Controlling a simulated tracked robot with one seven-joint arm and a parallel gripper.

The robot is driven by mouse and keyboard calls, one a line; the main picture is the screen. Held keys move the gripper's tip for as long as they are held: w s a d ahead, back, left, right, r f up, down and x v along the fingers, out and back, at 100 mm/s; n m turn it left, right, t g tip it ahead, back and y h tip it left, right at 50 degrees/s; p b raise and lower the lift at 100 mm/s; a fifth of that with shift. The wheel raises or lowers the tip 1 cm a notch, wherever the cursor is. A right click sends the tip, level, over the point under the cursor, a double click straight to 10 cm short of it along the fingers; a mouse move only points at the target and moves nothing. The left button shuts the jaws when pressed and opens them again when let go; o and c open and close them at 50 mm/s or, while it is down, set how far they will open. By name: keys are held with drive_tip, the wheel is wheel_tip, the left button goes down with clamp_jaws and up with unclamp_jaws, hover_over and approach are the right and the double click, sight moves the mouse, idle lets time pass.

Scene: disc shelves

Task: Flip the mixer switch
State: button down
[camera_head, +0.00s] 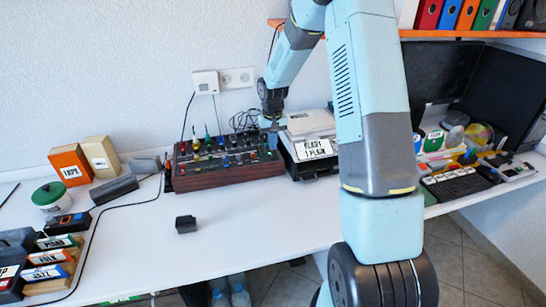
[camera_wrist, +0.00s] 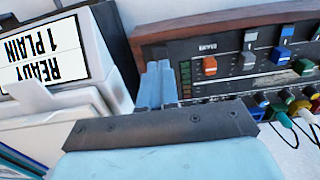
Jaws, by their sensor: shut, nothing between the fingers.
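The mixer (camera_head: 228,176) is a dark panel in a reddish wooden case, with rows of coloured knobs, standing on the white table. It also shows upside down in the wrist view (camera_wrist: 190,24), at the top and right. A small orange switch-like piece (camera_wrist: 210,65) sits on its panel beside a white label, with grey and blue pieces to its right. My gripper (camera_head: 273,140) is over the mixer's right end in the head view. In the wrist view its light blue fingers (camera_wrist: 157,84) are shut and empty, left of the orange piece. Contact with the panel cannot be told.
A white device with a "READY 1 PLAIN" sign (camera_head: 314,148) stands close right of the mixer. A small black block (camera_head: 186,224) lies in front. Boxes (camera_head: 70,165) and a green-lidded jar (camera_head: 47,194) stand left.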

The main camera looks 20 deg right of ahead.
drive_tip(key=shift+r, duration=1.45)
wheel_tip(320, 180, up, 12)
drive_tip(key=t, duration=0.1)
hover_over(273, 158)
drive_tip(key=s, duration=0.6)
drive_tip(key=s+r+t, duration=0.2)
drive_tip(key=s+r, duration=0.6)
drive_tip(key=s, duration=0.1)
drive_tip(key=s+r+t, duration=0.1)
drive_tip(key=s+r, duration=0.2)
drive_tip(key=s, duration=0.7)
drive_tip(key=s+r+t, duration=0.1)
drive_tip(key=s+r, duration=0.2)
drive_tip(key=s, duration=0.8)
drive_tip(key=shift+s+d+r+t, duration=0.15)
drive_tip(key=shift+s+r+t, duration=0.1)
drive_tip(key=shift+s+t, duration=0.05)
